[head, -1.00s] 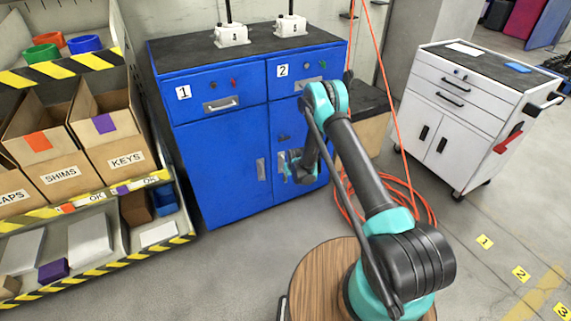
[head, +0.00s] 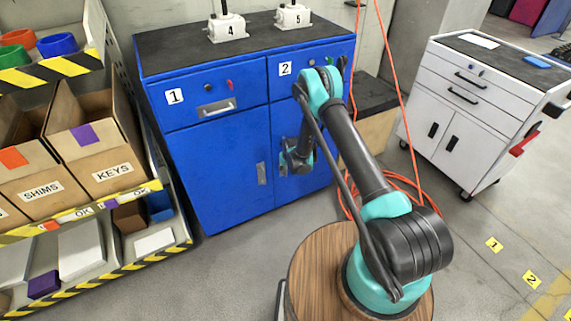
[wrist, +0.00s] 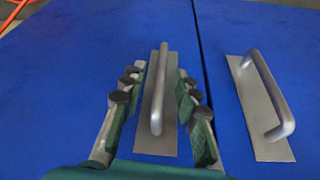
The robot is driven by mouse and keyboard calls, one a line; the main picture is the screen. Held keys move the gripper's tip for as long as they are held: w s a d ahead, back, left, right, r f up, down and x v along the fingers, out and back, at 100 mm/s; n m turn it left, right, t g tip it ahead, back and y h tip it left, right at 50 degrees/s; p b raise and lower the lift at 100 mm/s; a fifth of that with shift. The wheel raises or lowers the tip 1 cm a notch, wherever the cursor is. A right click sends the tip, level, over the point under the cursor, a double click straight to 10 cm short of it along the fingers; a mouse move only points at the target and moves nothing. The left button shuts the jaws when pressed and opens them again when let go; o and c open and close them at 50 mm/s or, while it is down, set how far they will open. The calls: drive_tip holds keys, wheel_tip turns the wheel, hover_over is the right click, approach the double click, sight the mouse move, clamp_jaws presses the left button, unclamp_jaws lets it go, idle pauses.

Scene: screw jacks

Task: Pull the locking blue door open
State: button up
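The blue cabinet has a left door (head: 215,172) and a right door (head: 312,178) below its drawers. My gripper (head: 290,160) is in front of the right door, at its handle by the middle seam. In the wrist view my gripper (wrist: 160,82) is open, with one finger on each side of an upright metal handle (wrist: 156,122). Gaps show between the handle and both fingers. The other door's handle (wrist: 275,112) stands across the seam; it also shows in the head view (head: 262,173). Both doors look shut. The right door's handle is mostly hidden in the head view.
Drawers marked 1 (head: 215,108) and 2 are above the doors, with screw jacks (head: 227,28) on top. A bin shelf (head: 110,205) stands close at left. An orange hose (head: 392,70) hangs at right, near a white tool cart (head: 470,125). Grey floor is open in front.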

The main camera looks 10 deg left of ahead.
drive_tip(key=shift+c, duration=0.5)
clamp_jaws()
drive_tip(key=shift+d, duration=0.1)
